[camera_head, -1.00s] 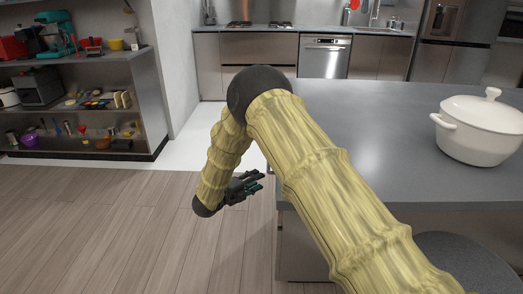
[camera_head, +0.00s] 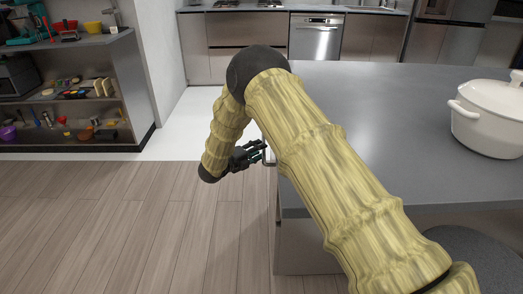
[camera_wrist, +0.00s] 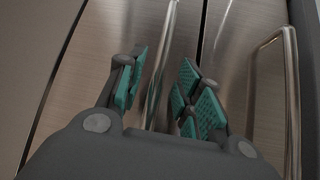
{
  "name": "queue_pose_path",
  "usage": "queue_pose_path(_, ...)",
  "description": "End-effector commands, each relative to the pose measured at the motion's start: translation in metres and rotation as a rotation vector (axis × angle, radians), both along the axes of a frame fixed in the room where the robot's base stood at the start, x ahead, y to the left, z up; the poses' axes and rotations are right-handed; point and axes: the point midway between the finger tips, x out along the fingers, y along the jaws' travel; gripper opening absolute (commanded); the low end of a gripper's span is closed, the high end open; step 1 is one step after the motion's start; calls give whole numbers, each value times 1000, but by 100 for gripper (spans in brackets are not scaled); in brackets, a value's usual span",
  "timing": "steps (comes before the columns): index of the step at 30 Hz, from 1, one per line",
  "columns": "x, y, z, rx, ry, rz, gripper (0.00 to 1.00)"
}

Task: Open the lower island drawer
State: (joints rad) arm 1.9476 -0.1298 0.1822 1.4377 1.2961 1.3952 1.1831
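My gripper (camera_head: 259,151) is at the left side of the grey-topped island (camera_head: 305,243), just below the countertop edge. In the wrist view, its teal-padded fingers (camera_wrist: 163,82) are apart. A shiny metal bar handle (camera_wrist: 161,85) runs between them in the picture; I cannot tell if either pad touches it. Behind it is a brushed metal front (camera_wrist: 125,35). A dark seam divides this from another front (camera_wrist: 232,30) with a second bar handle (camera_wrist: 289,90) at the right. No open gap shows at the fronts. Which front is the lower drawer is unclear.
A white lidded pot (camera_head: 490,118) stands on the island at the right. A dark round seat (camera_head: 465,262) is at the lower right. An open shelf (camera_head: 75,88) with kitchen items stands at the left. Wooden floor (camera_head: 130,220) between is clear.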

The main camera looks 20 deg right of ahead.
Motion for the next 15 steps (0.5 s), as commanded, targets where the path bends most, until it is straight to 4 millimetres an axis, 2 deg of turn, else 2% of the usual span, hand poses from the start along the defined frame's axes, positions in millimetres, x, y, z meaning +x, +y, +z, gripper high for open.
queue_pose_path(6,11,-18,-4,0,0,0,35)
queue_pose_path(15,13,-22,-4,0,1,1,35)
